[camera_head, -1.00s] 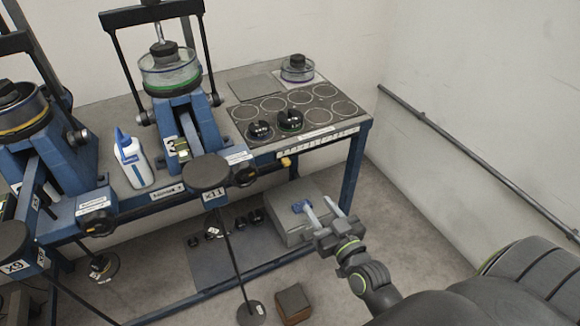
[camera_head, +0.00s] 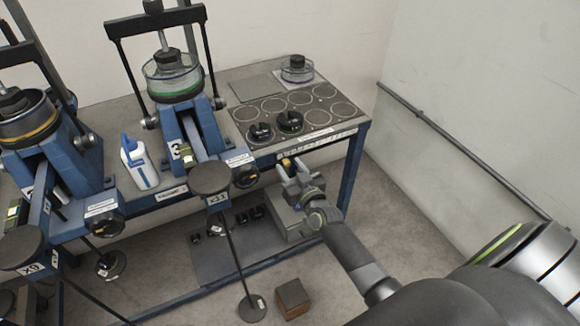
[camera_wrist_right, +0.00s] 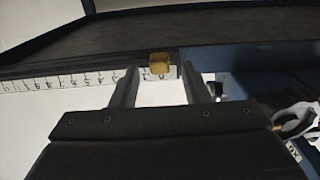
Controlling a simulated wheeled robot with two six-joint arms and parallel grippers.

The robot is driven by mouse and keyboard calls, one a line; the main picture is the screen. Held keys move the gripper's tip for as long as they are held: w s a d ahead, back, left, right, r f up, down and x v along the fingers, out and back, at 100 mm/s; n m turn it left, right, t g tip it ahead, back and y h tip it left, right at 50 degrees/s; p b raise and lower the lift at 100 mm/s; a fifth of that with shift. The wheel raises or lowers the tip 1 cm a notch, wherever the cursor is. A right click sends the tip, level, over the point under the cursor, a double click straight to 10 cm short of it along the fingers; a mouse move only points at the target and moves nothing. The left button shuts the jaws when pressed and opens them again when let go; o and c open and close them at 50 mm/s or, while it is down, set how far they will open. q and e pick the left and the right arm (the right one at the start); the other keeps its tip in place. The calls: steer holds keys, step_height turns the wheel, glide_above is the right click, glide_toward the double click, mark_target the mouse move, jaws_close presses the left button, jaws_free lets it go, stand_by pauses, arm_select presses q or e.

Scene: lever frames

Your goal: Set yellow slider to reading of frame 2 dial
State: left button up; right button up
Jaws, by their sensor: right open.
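The yellow slider (camera_head: 286,161) sits on the rail at the front edge of the bench, near the left end of the printed scale (camera_head: 318,147). In the right wrist view the slider (camera_wrist_right: 160,63) shows as a small yellow block between the fingertips. My right gripper (camera_head: 286,172) is open at the rail, its fingers (camera_wrist_right: 159,82) on either side of the slider; contact is not clear. The frame marked 3 (camera_head: 180,152) stands left of the slider. Another blue frame (camera_head: 62,150) stands further left. No readable frame 2 dial shows. My left gripper is not in view.
A black knob (camera_head: 245,176) and a round weight pan marked x11 (camera_head: 210,178) are left of my right gripper. A grey box (camera_head: 296,222) is below it. Black weights (camera_head: 290,121) stand on the ringed plate. A white bottle (camera_head: 139,163) is on the bench.

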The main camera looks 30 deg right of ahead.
mark_target(308, 150)
steer(key=shift+w, duration=0.3)
steer(key=shift+c, duration=0.4)
jaws_close()
steer(key=d+b, duration=0.2)
steer(key=d, duration=0.6)
steer(key=shift+s+d+b, duration=0.1)
steer(key=shift+s+b, duration=0.05)
steer(key=shift+b, duration=0.2)
steer(key=shift+o, duration=0.4)
jaws_free()
